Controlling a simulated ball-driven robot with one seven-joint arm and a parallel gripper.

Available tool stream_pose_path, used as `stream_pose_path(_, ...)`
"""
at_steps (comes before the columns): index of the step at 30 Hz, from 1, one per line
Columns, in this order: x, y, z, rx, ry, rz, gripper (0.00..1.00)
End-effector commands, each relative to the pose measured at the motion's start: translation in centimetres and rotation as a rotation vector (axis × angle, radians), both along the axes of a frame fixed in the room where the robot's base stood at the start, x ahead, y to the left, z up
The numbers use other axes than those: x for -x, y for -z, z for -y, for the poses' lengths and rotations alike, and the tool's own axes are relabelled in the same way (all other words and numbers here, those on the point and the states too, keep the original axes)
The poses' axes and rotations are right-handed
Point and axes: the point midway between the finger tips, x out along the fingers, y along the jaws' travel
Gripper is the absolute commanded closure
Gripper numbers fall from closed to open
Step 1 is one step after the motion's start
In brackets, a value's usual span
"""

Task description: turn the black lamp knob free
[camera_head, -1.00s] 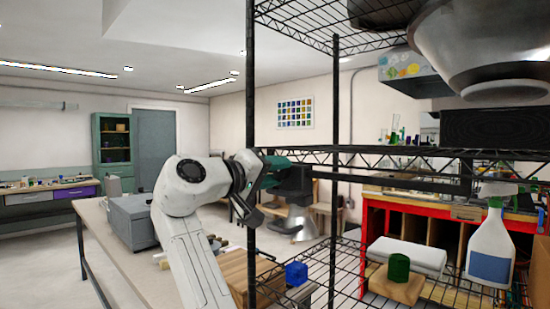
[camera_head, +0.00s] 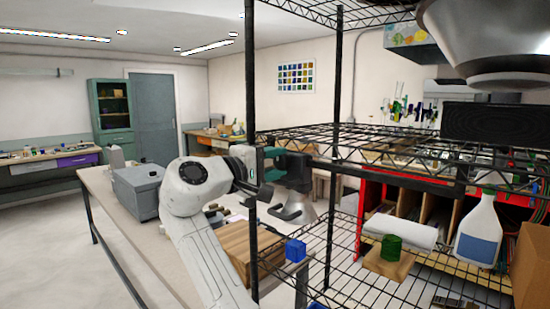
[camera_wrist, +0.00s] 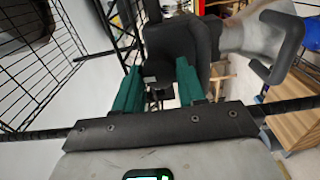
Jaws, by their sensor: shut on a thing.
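The lamp (camera_head: 292,170) has a black body and a grey metallic shade (camera_head: 300,209). How far the knob is turned cannot be told.
The wire rack's posts (camera_head: 336,150) stand close to my arm. A wooden box (camera_head: 243,248) lies below my gripper. A grey box (camera_head: 137,190) stands on the bench.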

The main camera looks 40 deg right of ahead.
Motion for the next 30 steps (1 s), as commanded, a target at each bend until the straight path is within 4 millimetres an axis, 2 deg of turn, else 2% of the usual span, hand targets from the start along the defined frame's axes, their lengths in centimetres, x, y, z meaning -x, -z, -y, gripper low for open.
stream_pose_path(12, 0.0, 0.15, 0.0, -0.002, 0.001, -0.008, 0.9)
stream_pose_path(13, 0.0, 0.15, 0.0, -0.002, 0.001, -0.008, 0.59)
stream_pose_path(18, 0.0, 0.11, 0.0, -0.001, 0.001, -0.008, 0.43)
stream_pose_path(21, 0.0, 0.12, 0.01, -0.001, 0.001, -0.008, 0.35)
stream_pose_path(30, -0.01, 0.23, 0.03, -0.003, 0.001, -0.009, 0.35)
